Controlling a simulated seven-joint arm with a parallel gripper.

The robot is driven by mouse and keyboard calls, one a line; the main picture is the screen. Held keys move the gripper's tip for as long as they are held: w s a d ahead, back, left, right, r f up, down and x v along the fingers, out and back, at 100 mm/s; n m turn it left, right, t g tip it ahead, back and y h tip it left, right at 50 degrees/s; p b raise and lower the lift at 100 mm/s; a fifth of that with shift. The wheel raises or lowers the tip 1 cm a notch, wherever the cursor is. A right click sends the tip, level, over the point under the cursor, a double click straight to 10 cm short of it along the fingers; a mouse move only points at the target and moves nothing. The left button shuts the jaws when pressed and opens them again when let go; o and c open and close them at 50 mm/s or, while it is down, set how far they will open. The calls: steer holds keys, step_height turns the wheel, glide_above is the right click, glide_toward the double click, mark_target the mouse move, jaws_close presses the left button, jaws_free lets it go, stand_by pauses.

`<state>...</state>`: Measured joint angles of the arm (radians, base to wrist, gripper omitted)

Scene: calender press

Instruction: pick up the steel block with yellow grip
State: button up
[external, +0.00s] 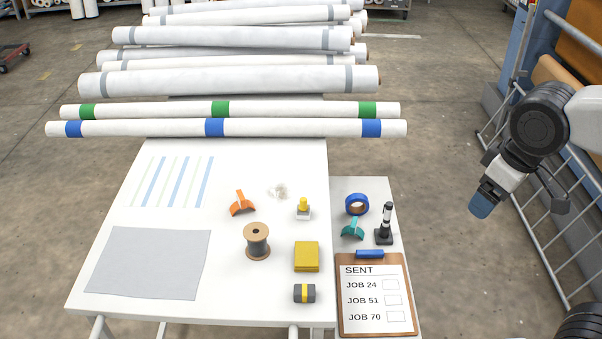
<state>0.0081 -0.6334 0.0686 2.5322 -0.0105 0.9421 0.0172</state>
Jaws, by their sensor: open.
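A dark grey block with a yellow band around its middle (304,293) lies near the front right edge of the white table. A small pale block with an upright yellow knob (303,209) stands farther back. Either could be the steel block with yellow grip; I cannot tell which from this view. My gripper (480,206) hangs in the air at the right, beyond the side table and well apart from both. It is open and holds nothing that I can see; its blue-grey tip points down and left.
Between the two blocks lies a yellow pad (307,256), with a wire spool (257,242) to its left. An orange piece (242,203) lies behind. The side table holds a clipboard (375,297), blue tape (357,204), a teal piece (352,229) and a black-handled tool (385,226).

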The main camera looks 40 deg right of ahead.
steer(key=c, duration=0.6)
steer(key=shift+o, duration=0.2)
steer(key=w+d+f+n+t, duration=0.15)
steer(key=w+f, duration=0.25)
steer(key=w, duration=0.7)
steer(key=w+d+f+t+h, duration=0.1)
steer(key=w+d+f+t, duration=0.2)
steer(key=w, duration=0.7)
steer(key=w+d+f+t, duration=0.2)
steer(key=w+d+f, duration=0.15)
steer(key=w, duration=0.75)
steer(key=w+a+f+n+t+y, duration=0.1)
steer(key=w+f+y, duration=0.1)
steer(key=f, duration=0.5)
steer(key=w+f+n+t+y, duration=0.1)
steer(key=w+f+y, duration=0.1)
steer(key=w+f, duration=0.2)
steer(key=w+a+f+n+t+y, duration=0.1)
steer(key=w+f+y, duration=0.1)
steer(key=f, duration=0.7)
steer(key=shift+w+a+f+n+y, duration=0.3)
steer(key=shift+w+f+y, duration=0.1)
steer(key=shift+w, duration=0.25)
